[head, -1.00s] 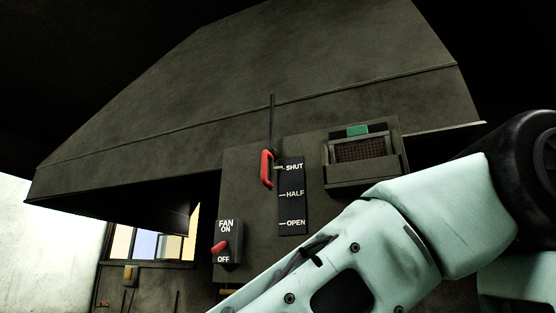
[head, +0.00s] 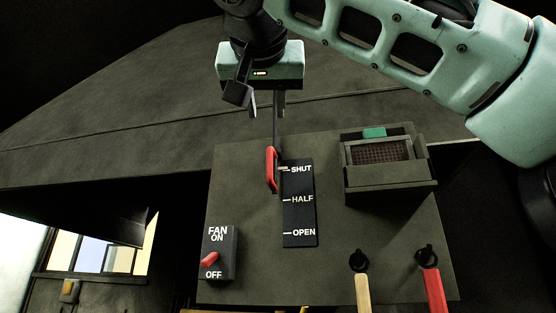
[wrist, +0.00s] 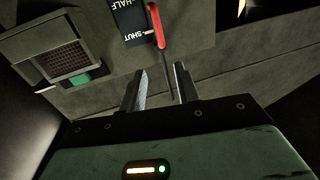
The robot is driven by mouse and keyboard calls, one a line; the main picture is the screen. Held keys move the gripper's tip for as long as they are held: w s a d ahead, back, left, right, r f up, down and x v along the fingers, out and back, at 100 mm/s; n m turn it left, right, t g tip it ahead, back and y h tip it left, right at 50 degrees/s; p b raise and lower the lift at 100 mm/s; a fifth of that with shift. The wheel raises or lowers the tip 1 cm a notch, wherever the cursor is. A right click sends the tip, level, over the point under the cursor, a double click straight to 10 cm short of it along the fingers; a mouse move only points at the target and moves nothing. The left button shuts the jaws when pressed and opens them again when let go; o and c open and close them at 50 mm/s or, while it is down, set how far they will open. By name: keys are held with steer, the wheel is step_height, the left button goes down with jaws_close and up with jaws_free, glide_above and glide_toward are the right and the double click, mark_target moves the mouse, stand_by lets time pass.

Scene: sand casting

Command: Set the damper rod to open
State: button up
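The damper rod is a thin dark rod (head: 275,128) with a red loop handle (head: 271,168) at its lower end. The handle sits beside the SHUT mark of a black label plate (head: 299,215) that reads SHUT, HALF and OPEN from top to bottom. My gripper (head: 265,112) is above the handle, near the rod. In the wrist view my gripper (wrist: 160,85) has its two fingers apart with nothing held between them. The red handle (wrist: 156,25) shows beyond the fingertips there, with the rod running back toward the gap between the fingers.
A fan switch box (head: 219,252) with a red lever is at the panel's lower left. A boxed mesh unit with a green tab (head: 375,133) juts out at right. Two hanging handles, tan (head: 362,290) and red (head: 434,290), are at the lower right.

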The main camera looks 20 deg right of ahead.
mark_target(270, 153)
steer(key=p+x, duration=0.3)
steer(key=x, duration=1.4)
steer(key=shift+a+f, duration=0.1)
jaws_close()
